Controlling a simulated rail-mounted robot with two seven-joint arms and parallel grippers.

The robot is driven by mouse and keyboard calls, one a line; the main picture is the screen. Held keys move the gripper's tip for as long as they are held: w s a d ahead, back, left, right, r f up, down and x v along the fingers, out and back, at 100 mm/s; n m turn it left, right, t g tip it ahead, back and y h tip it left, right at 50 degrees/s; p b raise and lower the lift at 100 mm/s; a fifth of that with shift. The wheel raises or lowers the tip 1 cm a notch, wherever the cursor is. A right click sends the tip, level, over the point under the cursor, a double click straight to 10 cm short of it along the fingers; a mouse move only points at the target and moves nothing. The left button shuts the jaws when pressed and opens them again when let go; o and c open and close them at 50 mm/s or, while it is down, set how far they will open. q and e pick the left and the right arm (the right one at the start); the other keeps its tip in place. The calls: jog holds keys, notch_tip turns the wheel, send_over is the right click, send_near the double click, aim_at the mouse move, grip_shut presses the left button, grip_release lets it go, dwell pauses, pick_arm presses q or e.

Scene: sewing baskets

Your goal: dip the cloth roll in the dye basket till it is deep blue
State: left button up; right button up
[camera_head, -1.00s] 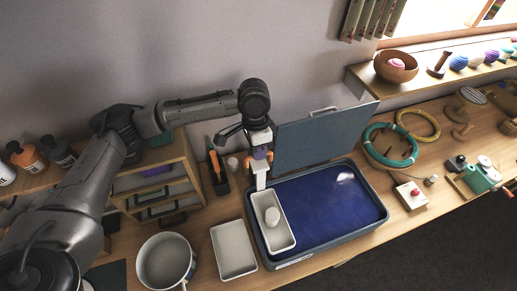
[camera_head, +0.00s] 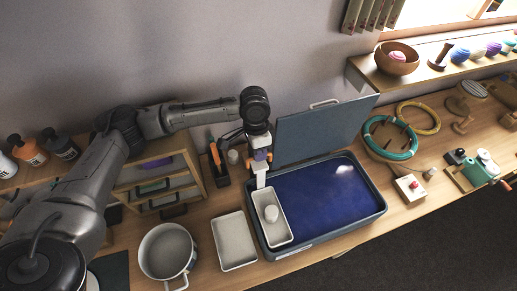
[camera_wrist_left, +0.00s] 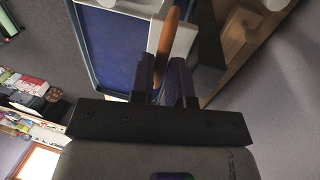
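The dye basket (camera_head: 374,213) is a blue-grey open tub of deep blue dye, its lid (camera_head: 325,128) raised behind it. A narrow white tray (camera_head: 284,237) is at the tub's left side, with the pale, whitish cloth roll (camera_head: 271,213) lying in it. I cannot tell how deep the tray sits. My left gripper (camera_head: 259,165) is above the tray's back end. In the left wrist view its fingers (camera_wrist_left: 166,80) are shut around an orange-brown handle (camera_wrist_left: 170,32), which appears to belong to the tray. The roll is not clear there. My right gripper is not in view.
An empty white tray (camera_head: 234,241) and a white pot (camera_head: 166,251) stand left of the tub. A wooden drawer unit (camera_head: 160,182) and a black tool holder (camera_head: 220,179) are behind them. Teal and yellow hoops (camera_head: 390,138) and a red-button box (camera_head: 410,187) are to the right.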

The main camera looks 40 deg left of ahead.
pick_arm(q)
jog(key=o, duration=0.4)
jog(key=shift+r, duration=0.15)
jog(key=r, duration=0.4)
jog(key=w+a+r+b, duration=0.1)
jog(key=r, duration=0.4)
jog(key=a+r, duration=0.1)
jog(key=r, duration=0.3)
jog(key=shift+w+a+r, duration=0.15)
jog(key=shift+a, duration=0.05)
